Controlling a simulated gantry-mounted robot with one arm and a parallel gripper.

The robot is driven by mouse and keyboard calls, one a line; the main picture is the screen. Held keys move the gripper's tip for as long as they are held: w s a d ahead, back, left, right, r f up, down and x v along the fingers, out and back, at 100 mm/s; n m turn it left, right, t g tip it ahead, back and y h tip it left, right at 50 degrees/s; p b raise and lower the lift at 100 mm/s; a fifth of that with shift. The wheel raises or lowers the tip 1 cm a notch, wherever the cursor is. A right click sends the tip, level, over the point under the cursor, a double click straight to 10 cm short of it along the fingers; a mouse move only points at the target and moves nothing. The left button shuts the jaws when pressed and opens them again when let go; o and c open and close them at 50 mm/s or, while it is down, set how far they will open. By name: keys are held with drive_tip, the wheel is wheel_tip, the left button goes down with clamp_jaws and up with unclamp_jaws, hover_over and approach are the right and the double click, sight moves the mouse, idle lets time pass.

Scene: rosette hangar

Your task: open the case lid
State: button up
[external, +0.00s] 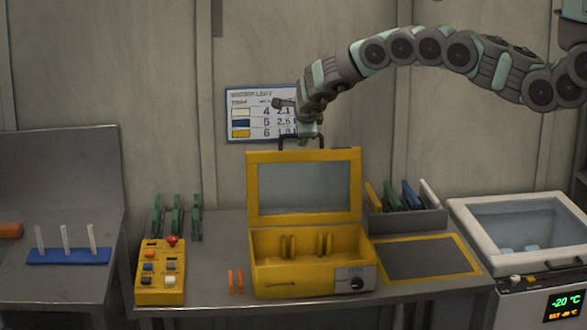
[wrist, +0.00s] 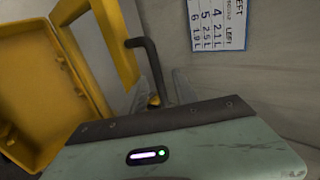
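The yellow case (external: 311,278) stands on the bench, with its front panel and dark knob facing out. Its lid (external: 352,155) stands raised, about upright, at the back, and the inside with yellow dividers shows. The lid has a dark handle (external: 281,142) on its top edge; the handle also shows in the wrist view (wrist: 146,55). My gripper (external: 306,139) is at the top of the handle. In the wrist view its two fingers (wrist: 160,85) lie on either side of the handle bar, with a seeming gap, so it looks open. The exact contact is partly hidden.
A yellow button box (external: 160,272) and two orange sticks (external: 235,282) are left of the case. A grey rack (external: 405,218) with coloured plates and a yellow-edged mat (external: 425,258) are on the right. A white freezer (external: 525,235) stands far right. The wall is close behind the lid.

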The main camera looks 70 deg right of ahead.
drive_tip(key=p+v, duration=0.7)
drive_tip(key=v, duration=0.2)
idle(0.8)
